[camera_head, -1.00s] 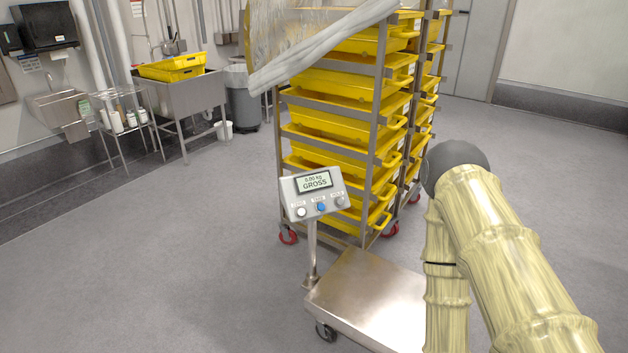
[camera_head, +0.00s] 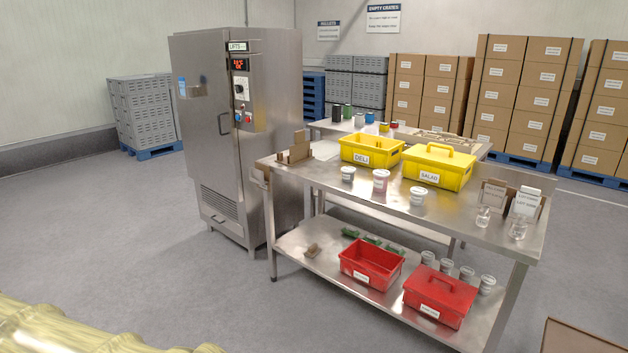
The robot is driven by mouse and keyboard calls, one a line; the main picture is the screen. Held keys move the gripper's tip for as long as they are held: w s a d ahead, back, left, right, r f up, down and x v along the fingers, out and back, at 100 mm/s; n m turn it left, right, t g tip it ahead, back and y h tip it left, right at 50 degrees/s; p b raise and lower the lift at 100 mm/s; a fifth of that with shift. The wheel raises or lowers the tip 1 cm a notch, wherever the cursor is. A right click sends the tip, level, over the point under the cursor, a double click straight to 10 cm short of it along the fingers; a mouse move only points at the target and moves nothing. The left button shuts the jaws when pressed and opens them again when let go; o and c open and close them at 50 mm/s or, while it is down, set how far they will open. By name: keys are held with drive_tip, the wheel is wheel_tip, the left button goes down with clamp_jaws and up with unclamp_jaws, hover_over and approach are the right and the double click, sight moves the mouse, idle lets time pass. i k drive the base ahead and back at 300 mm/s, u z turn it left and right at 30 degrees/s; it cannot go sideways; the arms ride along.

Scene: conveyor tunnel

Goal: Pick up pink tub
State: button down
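The pink tub (camera_head: 381,181) stands upright on the top of a steel table (camera_head: 337,187), in front of the yellow bins. It is small, with a white lid, and has a clear gap around it. A white tub (camera_head: 348,173) stands to its left and another white tub (camera_head: 418,196) to its right. My arm shows only as a pale sleeved link at the lower left, far from the table. My gripper is not in view.
Yellow bins marked DELI (camera_head: 370,152) and SALAD (camera_head: 437,166) stand behind the tubs. Glass jars (camera_head: 483,216) and card holders stand at the right end. The lower shelf holds red bins (camera_head: 372,264) and more tubs. A steel cabinet (camera_head: 205,140) stands left.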

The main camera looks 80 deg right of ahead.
sight(381, 175)
drive_tip(key=z, duration=3.05)
